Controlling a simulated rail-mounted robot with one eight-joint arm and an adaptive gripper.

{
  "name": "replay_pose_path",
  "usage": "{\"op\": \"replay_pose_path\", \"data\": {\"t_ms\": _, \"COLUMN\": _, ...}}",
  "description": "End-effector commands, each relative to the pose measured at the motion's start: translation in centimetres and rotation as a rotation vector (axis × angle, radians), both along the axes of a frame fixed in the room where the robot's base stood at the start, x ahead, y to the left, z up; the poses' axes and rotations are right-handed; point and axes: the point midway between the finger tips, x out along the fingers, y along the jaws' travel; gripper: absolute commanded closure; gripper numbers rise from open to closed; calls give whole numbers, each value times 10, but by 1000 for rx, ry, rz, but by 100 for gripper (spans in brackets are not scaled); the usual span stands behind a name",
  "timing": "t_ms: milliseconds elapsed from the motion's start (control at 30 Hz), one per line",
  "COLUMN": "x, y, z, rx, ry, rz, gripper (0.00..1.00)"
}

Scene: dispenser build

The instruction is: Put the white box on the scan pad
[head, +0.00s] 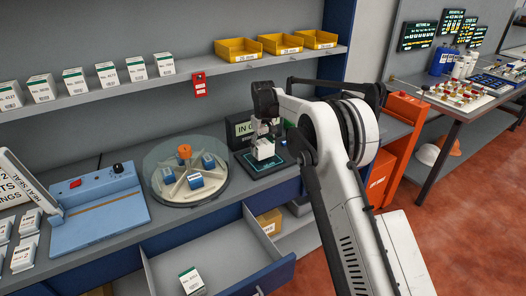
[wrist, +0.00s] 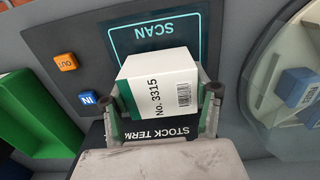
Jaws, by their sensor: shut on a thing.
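The white box (wrist: 160,82) has a green band, a barcode and the label "No. 3315" in the wrist view. It also shows in the head view (head: 263,150). My gripper (wrist: 160,105) is shut on it, one finger on each side. The scan pad (wrist: 128,40) is a dark panel with a teal outline and the word SCAN. It lies under and behind the box in the wrist view, partly covered by it. In the head view the pad (head: 268,165) is beneath the box. I cannot tell whether the box touches the pad.
A round carousel (head: 187,172) with blue-and-white boxes stands left of the pad. A dark display (head: 241,129) stands close behind the gripper. An orange OUT button (wrist: 66,62) and a blue IN button (wrist: 88,97) sit beside the pad. An open drawer (head: 215,262) juts out below the counter.

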Motion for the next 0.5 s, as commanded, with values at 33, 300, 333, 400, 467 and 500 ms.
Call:
{"op": "replay_pose_path", "data": {"t_ms": 33, "x": 0, "y": 0, "z": -7, "rx": 0, "ry": 0, "rz": 0, "gripper": 75}}
{"op": "replay_pose_path", "data": {"t_ms": 300, "x": 0, "y": 0, "z": -17, "rx": 0, "ry": 0, "rz": 0, "gripper": 75}}
{"op": "replay_pose_path", "data": {"t_ms": 333, "x": 0, "y": 0, "z": -17, "rx": 0, "ry": 0, "rz": 0, "gripper": 75}}
{"op": "replay_pose_path", "data": {"t_ms": 400, "x": 0, "y": 0, "z": -18, "rx": 0, "ry": 0, "rz": 0, "gripper": 75}}
{"op": "replay_pose_path", "data": {"t_ms": 467, "x": 0, "y": 0, "z": -20, "rx": 0, "ry": 0, "rz": 0, "gripper": 75}}
{"op": "replay_pose_path", "data": {"t_ms": 500, "x": 0, "y": 0, "z": -21, "rx": 0, "ry": 0, "rz": 0, "gripper": 75}}
